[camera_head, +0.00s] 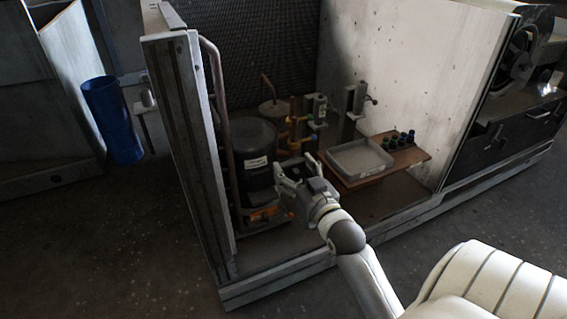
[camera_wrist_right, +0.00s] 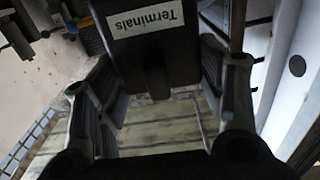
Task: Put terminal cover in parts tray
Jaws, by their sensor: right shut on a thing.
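The terminal cover (camera_wrist_right: 147,60) is a dark box with a white "Terminals" label, upside down in the right wrist view. My right gripper (camera_wrist_right: 160,100) has a finger on each side of it and is shut on it. In the head view my right gripper (camera_head: 292,180) is just right of the black compressor (camera_head: 253,150), and its fingers partly hide the dark cover. I cannot tell whether the cover touches the compressor. The parts tray (camera_head: 360,172) is a shallow grey tray, looking empty, to the right of the gripper. My left gripper is not in view.
The tray sits on a wooden board (camera_head: 412,157) with several small dark bottles or caps (camera_head: 398,140) at its right. Brass and green valve fittings (camera_head: 308,120) stand behind the gripper. A metal frame post (camera_head: 190,150) stands at left, and a blue cylinder (camera_head: 112,118) is beyond it.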

